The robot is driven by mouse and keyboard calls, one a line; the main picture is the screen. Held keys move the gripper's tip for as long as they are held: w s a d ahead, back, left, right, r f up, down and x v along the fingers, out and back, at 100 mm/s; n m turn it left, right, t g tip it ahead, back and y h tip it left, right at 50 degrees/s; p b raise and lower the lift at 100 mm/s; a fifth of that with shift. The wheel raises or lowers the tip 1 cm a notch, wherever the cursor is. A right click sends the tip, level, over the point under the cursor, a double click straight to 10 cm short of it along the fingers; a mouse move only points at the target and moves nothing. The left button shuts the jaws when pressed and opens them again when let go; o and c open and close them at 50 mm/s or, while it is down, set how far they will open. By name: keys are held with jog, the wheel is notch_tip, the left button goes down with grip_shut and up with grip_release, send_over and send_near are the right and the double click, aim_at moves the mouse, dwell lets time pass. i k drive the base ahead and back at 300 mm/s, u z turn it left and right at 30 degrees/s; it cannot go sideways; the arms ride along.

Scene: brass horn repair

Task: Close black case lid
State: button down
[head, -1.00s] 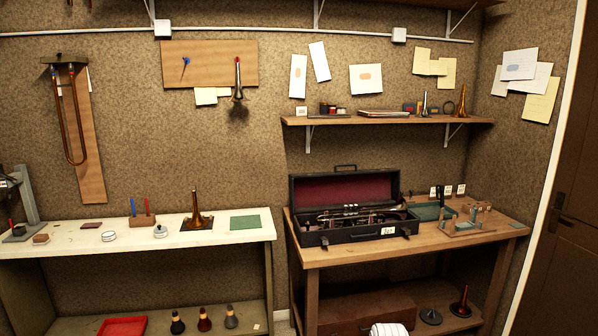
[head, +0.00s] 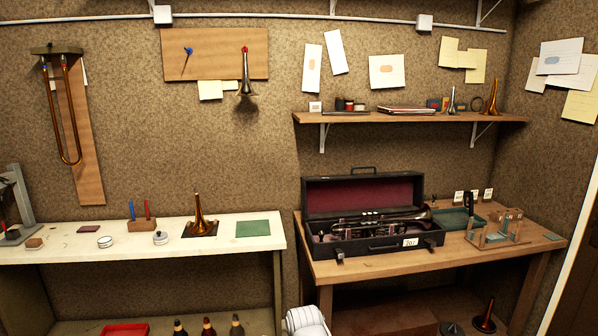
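The black case (head: 385,247) stands on the wooden bench at the right in the head view. Its lid (head: 362,196) is up, leaning back near upright, and shows a dark red lining. A handle sits on the lid's top edge. A dark trumpet (head: 375,220) with bright valve caps lies inside the case. Two latches hang at the front, and a white tag is on the front wall. A white rounded part at the bottom edge seems to be mine. My gripper is not clearly in view.
The wooden bench (head: 400,268) has a narrow bare strip before the case. A green tray (head: 455,217) and a wooden rack (head: 497,232) stand right of it. A shelf (head: 410,117) with small items hangs above the lid. A white bench (head: 90,240) stands left, beyond a gap.

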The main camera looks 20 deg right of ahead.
aim_at(346, 196)
jog(key=z, duration=0.15)
jog(key=i, duration=0.95)
jog(key=z, duration=0.65)
